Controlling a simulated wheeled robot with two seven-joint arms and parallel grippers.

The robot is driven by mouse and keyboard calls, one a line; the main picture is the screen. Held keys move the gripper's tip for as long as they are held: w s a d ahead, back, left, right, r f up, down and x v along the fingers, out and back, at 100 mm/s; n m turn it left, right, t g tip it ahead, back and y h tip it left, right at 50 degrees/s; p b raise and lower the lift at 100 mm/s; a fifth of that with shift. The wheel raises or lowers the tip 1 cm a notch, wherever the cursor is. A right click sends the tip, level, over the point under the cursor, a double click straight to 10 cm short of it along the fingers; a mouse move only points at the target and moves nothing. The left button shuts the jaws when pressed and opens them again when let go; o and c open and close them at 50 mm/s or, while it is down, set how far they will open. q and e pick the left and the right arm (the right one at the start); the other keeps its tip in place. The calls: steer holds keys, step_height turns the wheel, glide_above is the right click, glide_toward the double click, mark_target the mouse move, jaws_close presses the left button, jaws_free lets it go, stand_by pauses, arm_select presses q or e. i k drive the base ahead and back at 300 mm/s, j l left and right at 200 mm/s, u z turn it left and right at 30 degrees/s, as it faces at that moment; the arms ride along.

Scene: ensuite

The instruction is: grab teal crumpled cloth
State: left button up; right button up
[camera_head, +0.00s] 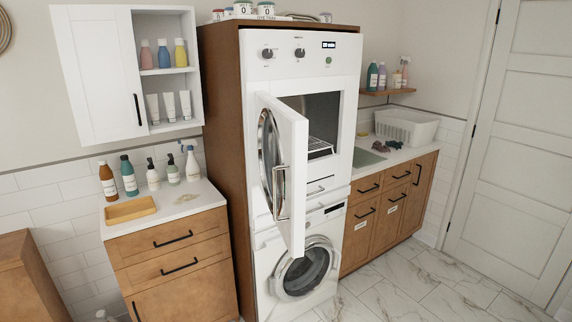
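No cloth is plainly teal and crumpled at this size. On the right-hand counter (405,154), small dark crumpled pieces (380,146) that look like cloth lie in front of a white basket (407,127). Their colours are hard to tell, with dark and purplish tones. Left of them lies a flat grey-green piece (368,158), partly hidden by the tall appliance. I cannot tell whether it is a cloth or a mat. Neither of my grippers is in view.
The upper appliance's round-windowed door (296,170) stands open, jutting toward me. A closed front-loading washer (302,272) is below. Bottles and a yellow tray (130,210) stand on the left counter (190,205). Marble floor (425,290) is clear at right, before a white door (520,150).

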mark_target(394, 144)
steer(key=l+z, duration=0.1)
steer(key=z, duration=0.3)
steer(key=i+l+z, duration=0.25)
steer(key=i, duration=0.2)
steer(key=i+l+z, duration=0.25)
steer(key=i, duration=0.2)
steer(key=i+z, duration=0.25)
steer(key=i, duration=0.2)
